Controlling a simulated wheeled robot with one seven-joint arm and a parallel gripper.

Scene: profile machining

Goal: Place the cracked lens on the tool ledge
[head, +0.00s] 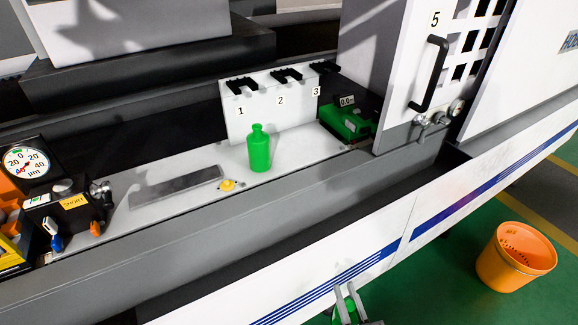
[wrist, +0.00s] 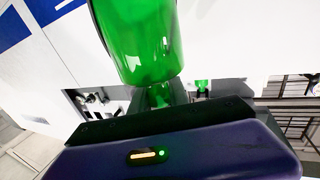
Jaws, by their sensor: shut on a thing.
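My gripper (head: 349,301) is at the bottom edge of the head view, in front of the white machine front. It is shut on a glossy green bottle-shaped thing, which fills the upper middle of the wrist view (wrist: 140,38). Its narrow part is toward the jaws, and in the head view it is mostly hidden. I cannot make out a cracked lens in either view. The pale tool ledge (head: 300,152) runs along the machine, apart from my gripper. A green bottle (head: 260,150) stands upright on it.
A white panel (head: 262,118) with black hooks numbered 1 to 3 stands behind the ledge. A grey bar (head: 175,187), yellow knob (head: 228,185), dial gauge (head: 27,162) and green device (head: 347,121) are on or near it. An orange bucket (head: 516,257) stands on the floor at right.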

